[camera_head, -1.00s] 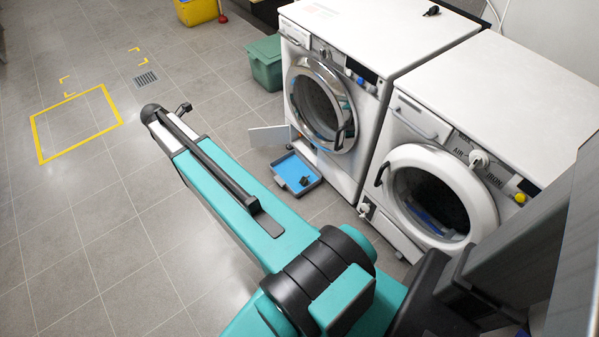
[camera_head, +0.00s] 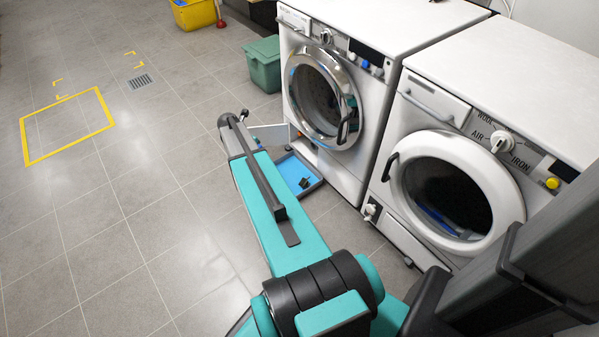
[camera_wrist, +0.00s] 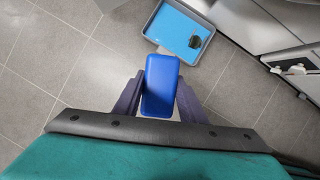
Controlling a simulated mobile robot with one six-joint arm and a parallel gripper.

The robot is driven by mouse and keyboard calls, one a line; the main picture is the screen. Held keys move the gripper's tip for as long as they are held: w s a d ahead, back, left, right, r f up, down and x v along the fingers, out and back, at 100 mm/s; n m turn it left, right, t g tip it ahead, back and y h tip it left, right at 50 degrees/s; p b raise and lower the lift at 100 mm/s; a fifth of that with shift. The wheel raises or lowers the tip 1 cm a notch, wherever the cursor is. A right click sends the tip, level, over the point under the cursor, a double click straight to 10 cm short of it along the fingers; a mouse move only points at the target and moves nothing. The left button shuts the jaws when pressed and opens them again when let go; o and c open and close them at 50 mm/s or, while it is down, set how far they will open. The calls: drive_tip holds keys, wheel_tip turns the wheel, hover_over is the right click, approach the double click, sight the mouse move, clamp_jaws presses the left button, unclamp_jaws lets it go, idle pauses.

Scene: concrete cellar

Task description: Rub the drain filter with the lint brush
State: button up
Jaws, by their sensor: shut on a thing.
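My gripper (camera_wrist: 158,98) is shut on a blue rounded block, which looks like the lint brush (camera_wrist: 161,80), in the wrist view. The brush's underside is hidden. A small dark piece, which looks like the drain filter (camera_wrist: 195,41), lies in a shallow grey tray with a blue inside (camera_wrist: 152,32). The brush is apart from the filter in this view, below and left of it. In the head view the filter (camera_head: 305,182) sits in the tray (camera_head: 313,188) in front of the left washer, and my arm hides the gripper and brush.
Two white front loaders, left (camera_head: 365,130) and right (camera_head: 400,205), stand beside the tray. An open flap (camera_head: 268,134) is near the tray's far edge. A green bin (camera_head: 264,70) and a yellow bucket (camera_head: 194,14) stand behind. The tiled floor at left is clear.

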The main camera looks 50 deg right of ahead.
drive_tip(key=s+d+f+n+b, duration=0.1)
drive_tip(key=s+d+f+b, duration=0.2)
drive_tip(key=d+f, duration=0.3)
drive_tip(key=s+d+f+n+t+b, duration=0.1)
drive_tip(key=s+d+f+b, duration=0.3)
drive_tip(key=d+f, duration=0.2)
drive_tip(key=s+d+f+n+b, duration=0.1)
drive_tip(key=s+d+f+b, duration=0.2)
drive_tip(key=d+f, duration=0.3)
drive_tip(key=shift+s+d+f+n+b, duration=0.3)
drive_tip(key=shift+s+f+b, duration=0.05)
drive_tip(key=shift+f+b, duration=0.2)
drive_tip(key=shift+f, duration=0.1)
